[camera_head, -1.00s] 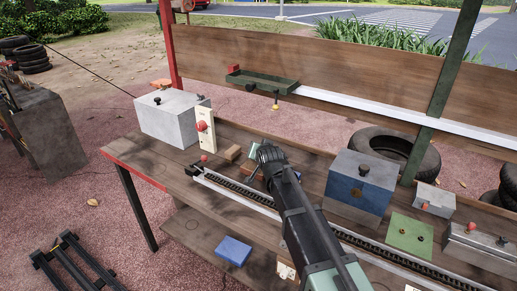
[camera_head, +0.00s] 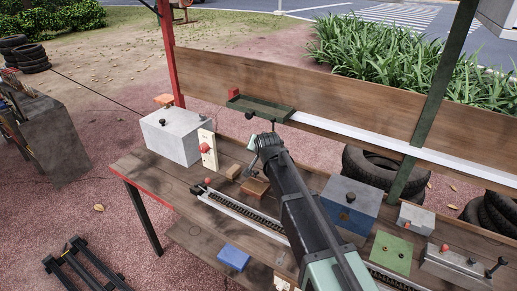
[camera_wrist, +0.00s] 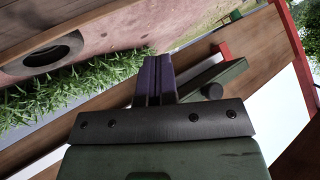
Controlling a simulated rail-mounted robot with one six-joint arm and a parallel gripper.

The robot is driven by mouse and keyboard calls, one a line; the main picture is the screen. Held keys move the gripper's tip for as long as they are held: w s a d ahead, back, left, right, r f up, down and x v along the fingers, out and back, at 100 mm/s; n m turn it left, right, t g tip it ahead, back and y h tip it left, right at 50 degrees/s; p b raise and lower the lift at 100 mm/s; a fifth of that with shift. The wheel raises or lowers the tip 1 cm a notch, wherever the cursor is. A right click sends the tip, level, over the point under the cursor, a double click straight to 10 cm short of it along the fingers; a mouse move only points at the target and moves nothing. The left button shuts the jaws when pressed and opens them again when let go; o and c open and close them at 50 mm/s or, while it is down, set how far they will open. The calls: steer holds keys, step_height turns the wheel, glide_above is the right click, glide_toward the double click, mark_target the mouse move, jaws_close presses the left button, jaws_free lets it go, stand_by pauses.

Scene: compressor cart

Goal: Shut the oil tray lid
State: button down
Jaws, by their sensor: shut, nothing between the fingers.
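A green tray (camera_head: 262,108) sits on the back board in the head view, with a red block (camera_head: 233,93) at its left end and a dark knob (camera_head: 249,116) on its front. I take it for the oil tray; I cannot make out its lid clearly. My gripper (camera_head: 266,143) is shut and empty, just below and in front of the tray, apparently apart from it. In the wrist view the shut dark fingers (camera_wrist: 157,72) point up beside the green tray (camera_wrist: 222,83), its knob (camera_wrist: 212,91) and the red block (camera_wrist: 222,50). The fingers hide part of the tray.
A grey box (camera_head: 171,137) and a cream panel with a red knob (camera_head: 208,149) stand left on the bench. A blue-fronted box (camera_head: 346,208), a green plate (camera_head: 391,252) and small grey boxes stand right. A toothed rail (camera_head: 238,213) runs along the bench.

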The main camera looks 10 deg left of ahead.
steer(key=w+a+r+m+g+h+p, duration=0.1)
steer(key=w+a+r+g+p, duration=0.1)
steer(key=w+r+g+p, duration=0.3)
steer(key=f+g+b, duration=0.1)
steer(key=f+b, duration=0.3)
steer(key=f, duration=0.1)
steer(key=s+f+m+g+h+b, duration=0.1)
steer(key=f+g+b, duration=0.1)
steer(key=f+b, duration=0.2)
steer(key=s+d+f+m+g+h+b, duration=0.1)
steer(key=f+b, duration=0.3)
steer(key=f, duration=0.2)
steer(key=shift+s+g+b, duration=0.1)
steer(key=shift+g+b, duration=0.25)
steer(key=shift+g, duration=0.05)
steer(key=shift+r, duration=0.1)
